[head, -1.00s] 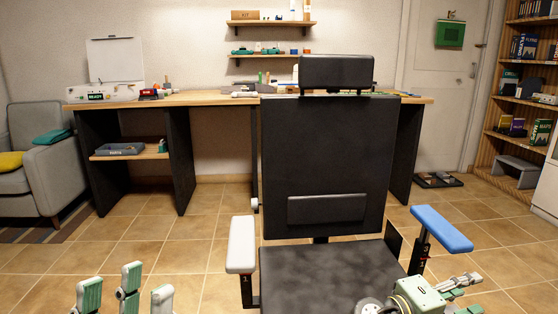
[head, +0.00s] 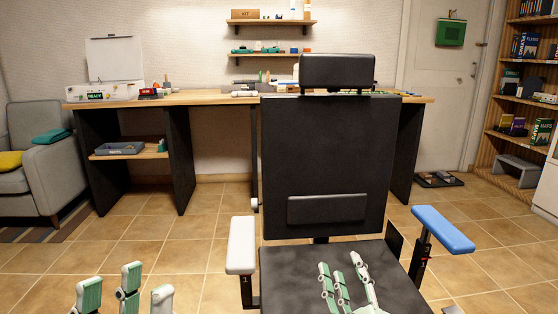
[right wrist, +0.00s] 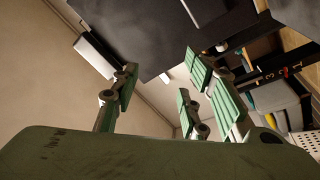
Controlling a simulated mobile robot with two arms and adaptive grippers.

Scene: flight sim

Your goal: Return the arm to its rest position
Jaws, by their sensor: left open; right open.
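My left gripper (head: 122,294) is at the bottom left of the head view, with its green-padded fingers pointing up and spread apart. It is open and empty. My right gripper (head: 345,286) is at the bottom of the head view, in front of the black chair seat (head: 290,272) in the picture. Its fingers are spread, with nothing between them. In the right wrist view, the right gripper's fingers (right wrist: 165,100) also stand apart and empty. My right arm is mostly out of the head view.
The office chair's black backrest (head: 325,155) stands straight ahead. Its white armrest (head: 241,245) is on the left and its blue armrest (head: 443,229) on the right. A long desk (head: 200,98) stands behind it. The tiled floor (head: 160,240) at left is clear.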

